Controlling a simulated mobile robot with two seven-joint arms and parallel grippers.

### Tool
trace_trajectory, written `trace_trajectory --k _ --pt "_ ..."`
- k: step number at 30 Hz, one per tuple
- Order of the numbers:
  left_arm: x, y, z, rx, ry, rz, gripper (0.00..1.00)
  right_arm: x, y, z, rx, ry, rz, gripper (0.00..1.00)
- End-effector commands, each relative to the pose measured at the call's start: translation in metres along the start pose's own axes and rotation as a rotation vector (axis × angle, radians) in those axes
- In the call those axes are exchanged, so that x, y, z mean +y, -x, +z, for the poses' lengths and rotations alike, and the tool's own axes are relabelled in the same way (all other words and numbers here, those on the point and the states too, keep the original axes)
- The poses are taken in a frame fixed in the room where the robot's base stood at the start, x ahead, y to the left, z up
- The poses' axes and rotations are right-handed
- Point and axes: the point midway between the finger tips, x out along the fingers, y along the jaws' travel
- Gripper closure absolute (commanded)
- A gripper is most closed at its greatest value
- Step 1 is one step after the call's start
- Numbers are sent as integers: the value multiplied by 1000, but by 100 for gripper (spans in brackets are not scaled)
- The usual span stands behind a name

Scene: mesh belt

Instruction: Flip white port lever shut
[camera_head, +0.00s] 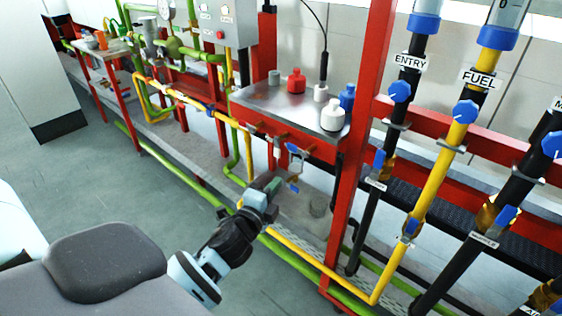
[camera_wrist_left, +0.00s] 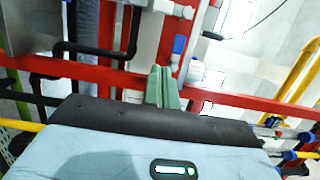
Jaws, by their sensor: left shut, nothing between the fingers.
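My left gripper (camera_head: 273,184) reaches in from the lower left to the pipework under the metal shelf. In the left wrist view its green-grey fingers (camera_wrist_left: 163,84) are together and empty. In the head view small blue handles (camera_head: 294,149) show on the fittings just above and right of the gripper. I cannot tell for sure which handle belongs to the white port. No contact between fingers and lever is clear. My right gripper is not in view.
A red post (camera_head: 348,160) stands right of the gripper. Pipes marked ENTRY (camera_head: 410,62) and FUEL (camera_head: 481,78) with blue valves are farther right. A metal shelf (camera_head: 275,103) with bottles is above. A red beam (camera_wrist_left: 90,72) crosses behind the fingers. Open floor lies left.

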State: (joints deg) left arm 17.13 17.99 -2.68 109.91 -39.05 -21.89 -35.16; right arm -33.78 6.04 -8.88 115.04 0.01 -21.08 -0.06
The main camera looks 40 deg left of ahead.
Motion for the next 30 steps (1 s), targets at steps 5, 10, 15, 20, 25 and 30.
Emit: trace_trajectory --k 5,10,15,20,25,30 --pt "0 0 0 0 2 1 100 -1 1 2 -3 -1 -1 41" --pt "0 -6 0 0 3 0 100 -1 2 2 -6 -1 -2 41" --pt "-2 -28 0 0 3 -1 100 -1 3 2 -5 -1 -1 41" --pt "-1 -57 0 0 3 0 100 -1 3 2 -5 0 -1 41" --pt "0 -86 0 0 4 0 100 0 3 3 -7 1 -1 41" --pt "0 -103 12 -2 0 2 100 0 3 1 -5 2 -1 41"
